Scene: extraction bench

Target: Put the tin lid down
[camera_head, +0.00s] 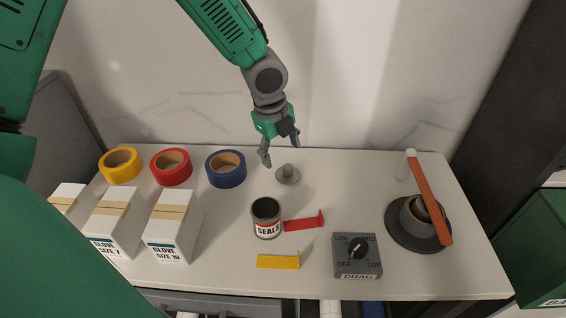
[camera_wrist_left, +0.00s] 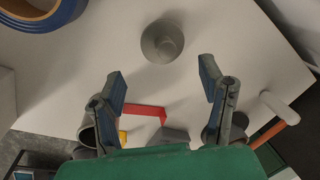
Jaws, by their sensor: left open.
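The grey tin lid (camera_head: 288,175), a round disc with a knob on top, lies flat on the bench, knob up. It also shows in the left wrist view (camera_wrist_left: 162,42), beyond my fingertips. The open tin marked SEALS (camera_head: 266,219) stands in front of the lid, to its left. My left gripper (camera_head: 282,154) is open and empty, above and behind the lid; its spread fingers (camera_wrist_left: 163,82) show in the wrist view with nothing between them. My right gripper is not in view.
Yellow, red and blue tape rolls (camera_head: 226,168) stand left of the lid, with white glove boxes (camera_head: 173,228) in front. A red bracket (camera_head: 304,222), yellow bracket (camera_head: 278,262) and DRAG dial box (camera_head: 357,256) lie in front. A dark round base (camera_head: 397,236) with an orange bar is at right.

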